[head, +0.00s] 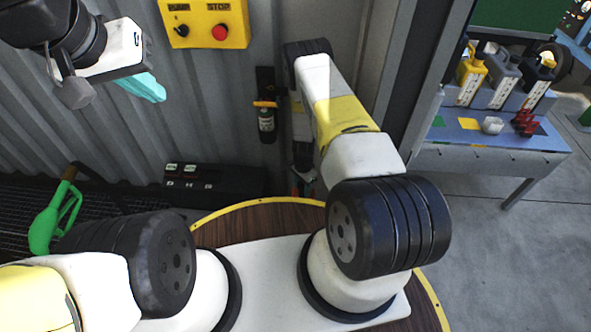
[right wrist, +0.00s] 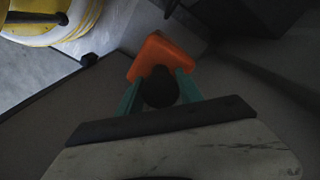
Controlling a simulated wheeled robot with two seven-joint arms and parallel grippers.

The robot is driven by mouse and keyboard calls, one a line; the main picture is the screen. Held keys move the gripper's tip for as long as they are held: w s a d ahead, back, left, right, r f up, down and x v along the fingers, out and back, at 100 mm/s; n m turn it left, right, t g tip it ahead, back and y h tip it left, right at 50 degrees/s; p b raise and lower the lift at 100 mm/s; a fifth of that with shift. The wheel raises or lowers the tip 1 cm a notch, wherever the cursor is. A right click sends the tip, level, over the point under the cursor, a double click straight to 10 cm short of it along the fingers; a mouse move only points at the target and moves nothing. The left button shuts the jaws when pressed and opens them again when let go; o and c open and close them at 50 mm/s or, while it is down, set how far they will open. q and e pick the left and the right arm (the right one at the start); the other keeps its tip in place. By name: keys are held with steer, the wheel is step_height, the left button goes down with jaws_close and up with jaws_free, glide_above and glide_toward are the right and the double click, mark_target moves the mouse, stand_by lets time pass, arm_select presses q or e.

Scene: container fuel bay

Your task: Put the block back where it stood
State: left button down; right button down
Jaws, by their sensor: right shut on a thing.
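An orange block (right wrist: 160,52) with an angular shape shows at the fingertips in the right wrist view. My right gripper (right wrist: 160,80) is shut on it, with one teal finger at each side. A dark round shape between the fingers hides part of the block. In the head view my right gripper (head: 299,186) hangs low by the wall, mostly hidden behind my arm; only small bits of orange and teal show there. My left gripper (head: 150,88) is at the upper left, in front of the corrugated wall, seen from the side, with no object visible in it.
A yellow box (head: 203,22) with a red stop button is on the wall. A black box (head: 215,183) and a green fuel nozzle (head: 52,222) are low at the left. A blue bench (head: 480,155) with bottles stands right.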

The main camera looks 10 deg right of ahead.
mark_target(302, 194)
steer(key=shift+f, duration=2.3)
steer(key=shift+f, duration=0.1)
steer(key=c, duration=0.8)
jaws_free()
